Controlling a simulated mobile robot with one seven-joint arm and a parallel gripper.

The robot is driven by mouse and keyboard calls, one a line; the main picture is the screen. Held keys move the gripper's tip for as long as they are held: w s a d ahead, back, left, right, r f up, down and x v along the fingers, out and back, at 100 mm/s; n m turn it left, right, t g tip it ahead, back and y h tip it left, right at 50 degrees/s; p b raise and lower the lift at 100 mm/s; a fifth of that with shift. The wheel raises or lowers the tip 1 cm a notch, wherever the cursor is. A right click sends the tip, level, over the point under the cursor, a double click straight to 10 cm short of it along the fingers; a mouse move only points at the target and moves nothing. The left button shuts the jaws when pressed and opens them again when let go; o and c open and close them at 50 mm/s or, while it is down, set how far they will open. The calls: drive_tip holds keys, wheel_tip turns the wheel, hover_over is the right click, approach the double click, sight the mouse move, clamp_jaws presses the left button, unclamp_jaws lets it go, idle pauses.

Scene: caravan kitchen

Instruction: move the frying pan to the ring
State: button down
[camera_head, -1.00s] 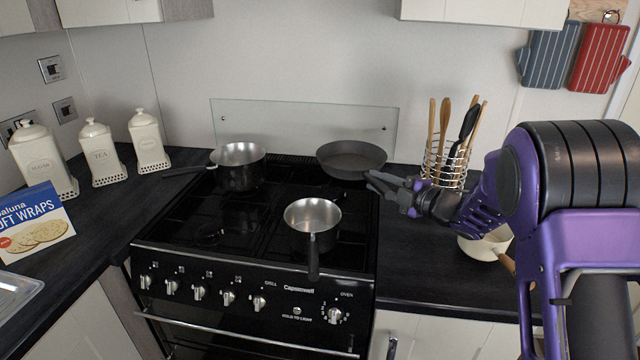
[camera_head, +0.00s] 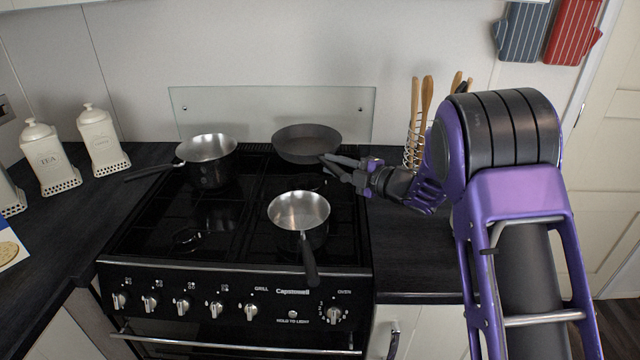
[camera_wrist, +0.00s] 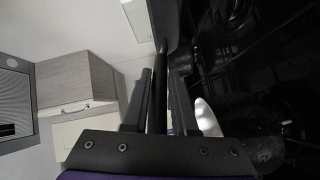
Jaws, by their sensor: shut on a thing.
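The dark grey frying pan (camera_head: 307,146) is at the back right of the black hob in the head view, in front of the glass splashback. My gripper (camera_head: 333,168) is at the pan's near right side, shut on its handle. In the wrist view the dark handle (camera_wrist: 158,95) runs between the two fingers of my gripper (camera_wrist: 160,100). Whether the pan's base touches the hob (camera_head: 218,213) is hard to tell. The back right ring is mostly hidden beneath the pan and gripper.
A steel saucepan (camera_head: 300,212) stands at the front right of the hob, its handle toward the front. Another saucepan (camera_head: 207,150) stands at the back left. A wire utensil holder (camera_head: 411,140) is right of the hob, partly behind my arm. The front left hob is clear.

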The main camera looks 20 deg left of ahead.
wheel_tip(320, 180, down, 7)
drive_tip(key=shift+f, duration=0.2)
idle(0.4)
drive_tip(key=shift+f+b, duration=0.35)
drive_tip(key=shift+b, duration=0.3)
drive_tip(key=shift+f, duration=0.15)
drive_tip(key=c, duration=0.7)
unclamp_jaws()
drive_tip(key=shift+f, duration=0.1)
